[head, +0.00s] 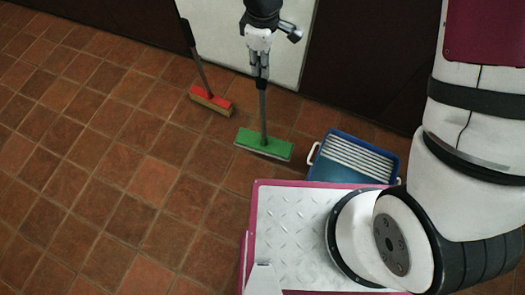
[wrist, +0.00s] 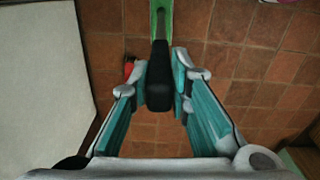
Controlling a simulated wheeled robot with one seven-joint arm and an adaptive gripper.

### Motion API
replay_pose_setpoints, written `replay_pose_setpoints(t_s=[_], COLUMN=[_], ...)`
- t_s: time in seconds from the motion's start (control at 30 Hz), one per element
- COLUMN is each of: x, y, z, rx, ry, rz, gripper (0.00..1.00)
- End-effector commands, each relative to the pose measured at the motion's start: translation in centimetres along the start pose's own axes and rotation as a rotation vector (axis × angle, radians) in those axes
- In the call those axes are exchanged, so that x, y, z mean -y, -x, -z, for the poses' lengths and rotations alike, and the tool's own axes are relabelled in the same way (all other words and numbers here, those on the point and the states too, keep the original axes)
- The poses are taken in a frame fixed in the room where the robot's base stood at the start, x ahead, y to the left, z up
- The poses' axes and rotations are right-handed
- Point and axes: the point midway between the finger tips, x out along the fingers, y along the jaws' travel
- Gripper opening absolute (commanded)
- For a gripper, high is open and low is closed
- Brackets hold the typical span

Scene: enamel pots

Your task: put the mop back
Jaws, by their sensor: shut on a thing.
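The mop has a flat green head (head: 264,145) and a grey handle (head: 262,105) that runs up into my gripper (head: 259,72). My gripper is shut on the handle near its top. In the wrist view, the handle's dark grip (wrist: 158,85) sits between the teal-lined fingers of my gripper (wrist: 161,75), and a strip of the green head (wrist: 161,8) shows at the top edge. The mop stands roughly upright. I cannot tell whether its head touches the floor or hangs just above it.
A red broom (head: 211,100) leans by the white panel (head: 230,35) on the dark wall, left of the mop. A blue bucket (head: 328,171) with a white slatted top (head: 358,157) stands to the right, close to my base. The tiled floor (head: 110,150) at left is clear.

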Motion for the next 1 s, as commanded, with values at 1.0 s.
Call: replay_pose_setpoints(t_s=[1.0], x=[0.1], y=[-8.4], z=[0.1], rx=[0.001], ry=[0.003], rz=[0.001], gripper=[0.0])
